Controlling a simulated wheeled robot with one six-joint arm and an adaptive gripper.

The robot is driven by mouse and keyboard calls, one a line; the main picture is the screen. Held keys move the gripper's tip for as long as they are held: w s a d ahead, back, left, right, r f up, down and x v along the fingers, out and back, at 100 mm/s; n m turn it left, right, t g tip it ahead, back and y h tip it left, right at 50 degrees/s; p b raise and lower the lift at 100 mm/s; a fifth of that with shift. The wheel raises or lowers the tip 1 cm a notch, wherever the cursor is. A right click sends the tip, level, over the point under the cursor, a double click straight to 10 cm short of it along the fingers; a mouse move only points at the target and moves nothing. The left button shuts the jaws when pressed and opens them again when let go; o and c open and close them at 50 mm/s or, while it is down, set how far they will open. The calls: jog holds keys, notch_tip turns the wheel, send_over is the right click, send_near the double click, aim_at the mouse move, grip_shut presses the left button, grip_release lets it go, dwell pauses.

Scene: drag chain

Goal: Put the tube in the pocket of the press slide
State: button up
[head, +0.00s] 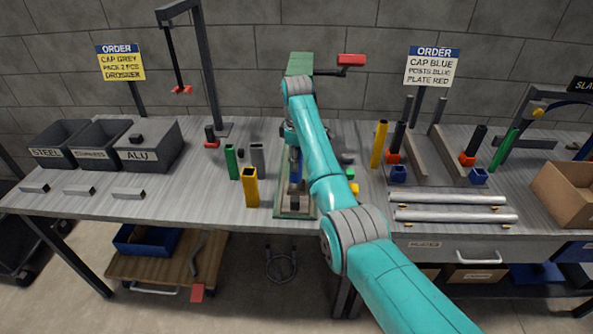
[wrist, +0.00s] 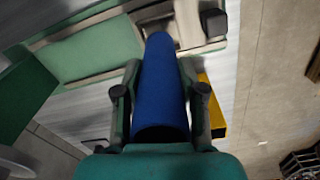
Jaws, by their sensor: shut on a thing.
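My gripper (wrist: 162,92) is shut on a blue tube (wrist: 162,75), one finger on each side of it. In the head view the blue tube (head: 296,172) hangs below my wrist, over the green base of the press (head: 281,212). In the wrist view the tube's far end points toward the pale press slide (wrist: 190,27), which has a dark block (wrist: 214,22) at one end. The tube hides part of the slide. I cannot make out the pocket clearly, or whether the tube touches it.
A yellow tube (head: 251,188), a green tube (head: 231,162) and a grey tube (head: 257,157) stand left of the press. A taller yellow post (head: 379,144) stands to its right. Two silver rods (head: 455,215) lie at front right. The left front table is mostly clear.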

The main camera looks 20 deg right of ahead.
jog(key=shift+f, duration=2.05)
jog(key=o, duration=1.2)
jog(key=shift+f, duration=0.15)
